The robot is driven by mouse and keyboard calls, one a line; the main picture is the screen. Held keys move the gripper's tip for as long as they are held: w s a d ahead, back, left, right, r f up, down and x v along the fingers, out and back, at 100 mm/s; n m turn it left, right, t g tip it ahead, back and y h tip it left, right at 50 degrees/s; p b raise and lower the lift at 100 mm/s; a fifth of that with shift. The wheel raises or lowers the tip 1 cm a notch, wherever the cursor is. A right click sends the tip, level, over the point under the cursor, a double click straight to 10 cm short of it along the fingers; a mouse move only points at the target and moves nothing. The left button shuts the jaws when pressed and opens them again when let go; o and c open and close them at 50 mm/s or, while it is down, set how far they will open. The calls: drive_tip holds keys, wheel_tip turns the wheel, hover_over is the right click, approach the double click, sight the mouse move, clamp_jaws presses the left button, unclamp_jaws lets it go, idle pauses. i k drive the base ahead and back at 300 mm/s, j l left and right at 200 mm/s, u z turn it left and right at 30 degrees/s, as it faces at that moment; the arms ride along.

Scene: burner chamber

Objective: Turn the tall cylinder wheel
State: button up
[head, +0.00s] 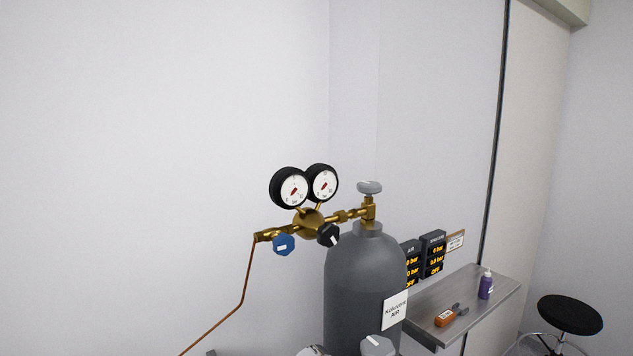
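The tall cylinder (355,275) is a dark grey gas bottle standing upright against the wall, with a white label on its front. Its wheel (369,187) is a small light grey handwheel on top of the brass valve (369,208). Nothing touches the wheel or covers it. I cannot tell from this frame how far the valve is turned. My gripper is not in view.
A brass regulator (309,222) with two round gauges, a blue knob (284,244) and a black knob (328,235) extends left of the valve. A metal shelf (420,318) holds an orange-and-grey object and a purple bottle (486,286). A black stool (570,314) stands right.

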sight(369, 189)
drive_tip(key=i+l+z, duration=0.2)
drive_tip(key=i+l, duration=0.5)
drive_tip(key=l, duration=0.15)
